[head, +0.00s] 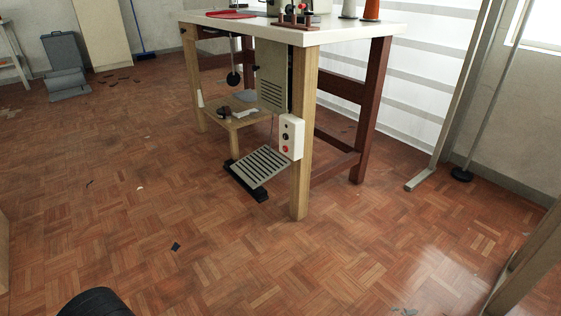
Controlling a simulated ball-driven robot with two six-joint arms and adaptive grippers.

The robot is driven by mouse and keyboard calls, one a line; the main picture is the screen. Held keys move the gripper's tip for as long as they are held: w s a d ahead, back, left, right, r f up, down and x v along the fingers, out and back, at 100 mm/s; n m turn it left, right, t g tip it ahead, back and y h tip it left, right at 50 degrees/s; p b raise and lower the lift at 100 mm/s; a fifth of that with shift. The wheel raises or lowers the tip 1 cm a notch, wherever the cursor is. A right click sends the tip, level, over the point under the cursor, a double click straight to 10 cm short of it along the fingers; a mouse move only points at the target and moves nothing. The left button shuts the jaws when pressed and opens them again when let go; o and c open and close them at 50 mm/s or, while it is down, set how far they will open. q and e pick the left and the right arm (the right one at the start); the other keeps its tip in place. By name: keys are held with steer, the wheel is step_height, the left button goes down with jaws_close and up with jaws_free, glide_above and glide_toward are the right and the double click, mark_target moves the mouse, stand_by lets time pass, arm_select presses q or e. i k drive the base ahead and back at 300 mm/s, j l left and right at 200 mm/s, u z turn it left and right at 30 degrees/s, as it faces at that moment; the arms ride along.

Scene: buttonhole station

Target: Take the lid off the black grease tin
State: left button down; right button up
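I cannot make out a black grease tin or its lid in the head view. The worktable (352,33) with a pale top stands ahead of me, and only the front part of its top shows. A low wooden shelf (240,122) under it carries a small dark brown object (223,111) and a whitish cloth-like piece (245,113), too small to tell more. Neither of my grippers is in view.
A slatted pedal (262,168) and a white switch box (291,137) are at the table's front leg. Thread cones (371,9) stand on top. A metal post foot (420,182) is at right. The foreground parquet floor (200,215) is mostly clear, with small scraps.

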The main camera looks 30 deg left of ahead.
mark_target(222, 110)
steer(key=u, duration=1.35)
